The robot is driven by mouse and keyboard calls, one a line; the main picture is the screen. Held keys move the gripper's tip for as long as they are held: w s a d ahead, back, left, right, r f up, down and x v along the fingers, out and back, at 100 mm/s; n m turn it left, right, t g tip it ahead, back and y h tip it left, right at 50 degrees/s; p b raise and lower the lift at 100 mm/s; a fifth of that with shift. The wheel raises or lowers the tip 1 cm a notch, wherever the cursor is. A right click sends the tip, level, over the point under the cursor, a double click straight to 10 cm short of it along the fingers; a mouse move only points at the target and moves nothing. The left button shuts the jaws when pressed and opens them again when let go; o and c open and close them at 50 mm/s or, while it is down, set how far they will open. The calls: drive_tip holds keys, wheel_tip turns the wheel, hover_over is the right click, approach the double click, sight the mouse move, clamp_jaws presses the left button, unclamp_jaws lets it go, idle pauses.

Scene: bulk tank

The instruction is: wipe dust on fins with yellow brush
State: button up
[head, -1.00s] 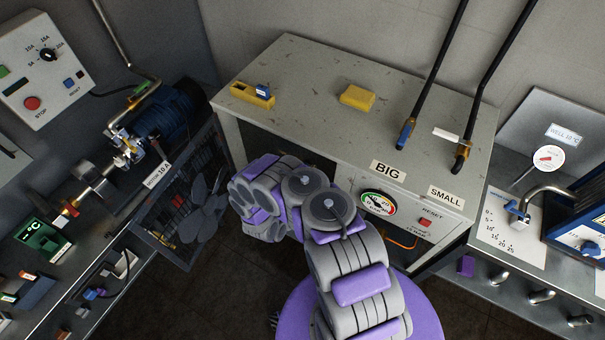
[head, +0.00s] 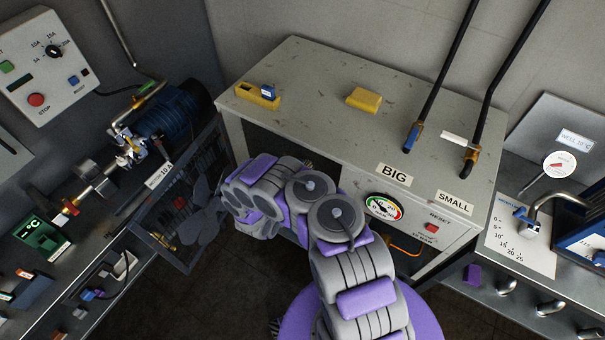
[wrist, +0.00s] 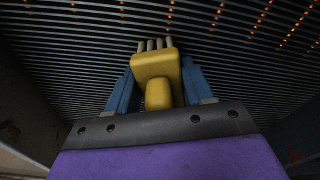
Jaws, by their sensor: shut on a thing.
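In the wrist view my gripper (wrist: 155,92) is shut on the yellow brush (wrist: 156,66), between its two blue fingers. The brush's pale bristle tufts point ahead at the fins (wrist: 80,55), a wide set of dark horizontal slats. The tufts look to be at the fins or very close; I cannot tell if they touch. Orange-brown specks of dust (wrist: 290,38) show between the slats, mostly at the upper right, with a few at the top middle. In the head view my arm reaches into the cabinet's dark front opening, and the gripper and brush are hidden.
The grey cabinet (head: 310,85) carries a yellow tray (head: 257,97), a yellow block (head: 364,99) and two black pipes. A mesh door with a fan (head: 200,215) stands open left of my arm. A motor bench is at left, a gauge panel at right.

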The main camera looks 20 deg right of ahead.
drive_tip(key=shift+w+a+b, duration=1)
drive_tip(key=shift+w+b, duration=0.3)
drive_tip(key=shift+b, duration=0.05)
drive_tip(key=shift+w+a+b, duration=0.95)
drive_tip(key=shift+w+b, duration=0.35)
drive_tip(key=shift+w+a+f+b, duration=0.25)
drive_tip(key=shift+w+b, duration=0.2)
drive_tip(key=shift+b, duration=0.25)
drive_tip(key=shift+w+a+r+b, duration=0.25)
drive_tip(key=shift+w+a+b, duration=0.4)
drive_tip(key=shift+w+b, duration=0.3)
drive_tip(key=w+b, duration=0.1)
drive_tip(key=w+a+b, duration=0.1)
drive_tip(key=b, duration=0.1)
drive_tip(key=shift+w+a+f, duration=0.1)
drive_tip(key=shift+a+f, duration=0.05)
drive_tip(key=shift+a, duration=0.15)
drive_tip(key=shift+w+a, duration=0.1)
drive_tip(key=shift+w, duration=0.1)
drive_tip(key=p, duration=0.2)
approach(277, 148)
drive_tip(key=shift+w+a+f, duration=0.2)
drive_tip(key=shift+w, duration=0.1)
